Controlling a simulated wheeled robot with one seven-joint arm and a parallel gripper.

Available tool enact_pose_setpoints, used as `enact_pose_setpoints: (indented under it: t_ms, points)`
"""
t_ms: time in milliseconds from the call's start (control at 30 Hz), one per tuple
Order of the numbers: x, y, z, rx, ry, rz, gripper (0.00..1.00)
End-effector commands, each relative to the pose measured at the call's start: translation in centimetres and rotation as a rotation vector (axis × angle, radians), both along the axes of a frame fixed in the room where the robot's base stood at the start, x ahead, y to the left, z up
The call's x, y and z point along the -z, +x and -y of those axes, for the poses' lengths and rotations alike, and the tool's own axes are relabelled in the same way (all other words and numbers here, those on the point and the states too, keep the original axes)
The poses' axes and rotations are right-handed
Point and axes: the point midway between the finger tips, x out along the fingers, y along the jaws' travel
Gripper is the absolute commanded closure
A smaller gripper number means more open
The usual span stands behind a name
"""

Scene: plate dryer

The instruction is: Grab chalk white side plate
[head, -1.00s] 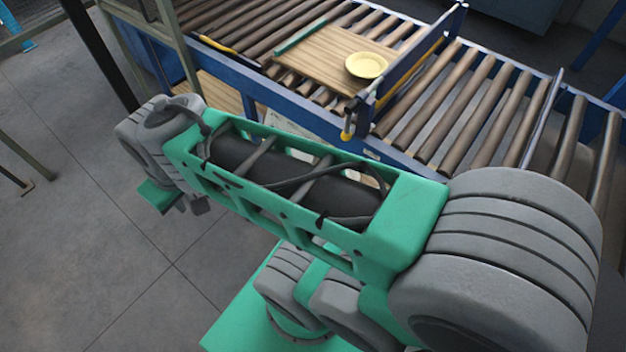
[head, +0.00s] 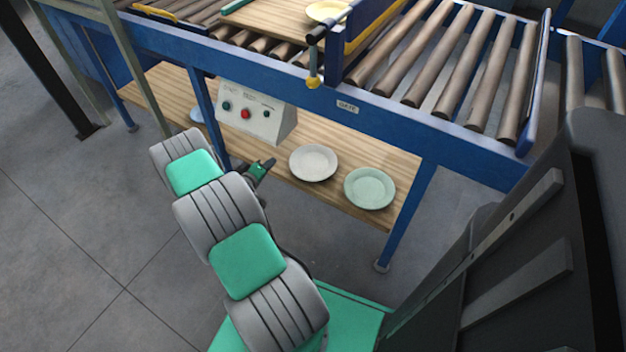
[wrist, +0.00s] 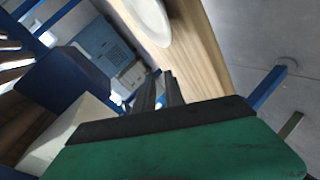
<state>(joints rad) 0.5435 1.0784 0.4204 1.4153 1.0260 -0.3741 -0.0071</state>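The chalk white side plate (head: 313,162) lies flat on the wooden lower shelf in the head view, with a pale green plate (head: 370,188) to its right. A whitish plate (wrist: 152,18) shows at the top of the wrist view, cut by the frame edge; it looks like the same white plate. My gripper (head: 268,166) is left of the white plate, near the shelf's front edge, apart from it. In the wrist view a narrow gap shows between its two dark fingers (wrist: 159,88), with nothing held.
A control box (head: 256,112) with buttons stands on the shelf (head: 345,205), behind my gripper. The blue conveyor frame (head: 400,125) with rollers overhangs the shelf. A yellow plate (head: 327,11) lies on a board above. A blue leg (head: 405,220) stands at the shelf's right end.

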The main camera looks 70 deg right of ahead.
Motion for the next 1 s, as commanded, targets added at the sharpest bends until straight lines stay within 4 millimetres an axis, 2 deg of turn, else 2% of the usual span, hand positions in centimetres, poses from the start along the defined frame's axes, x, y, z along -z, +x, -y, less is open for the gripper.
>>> enact_pose_setpoints:
  t_ms: [33,100,167,267,700,933,1000]
  points:
    - [4.3,-2.0,0.5,-0.011,-0.033,-0.043,0.86]
    - [6.5,-3.6,0.9,-0.032,-0.07,-0.081,0.86]
    - [7.5,-4.4,1.1,-0.044,-0.088,-0.102,0.86]
    - [8.1,-4.9,1.8,-0.051,-0.101,-0.114,0.86]
    - [9.9,-5.0,8.2,-0.05,-0.098,-0.114,0.86]
    - [9.7,-4.8,8.5,-0.053,-0.097,-0.115,0.86]
    - [9.7,-4.9,8.5,-0.053,-0.097,-0.115,0.91]
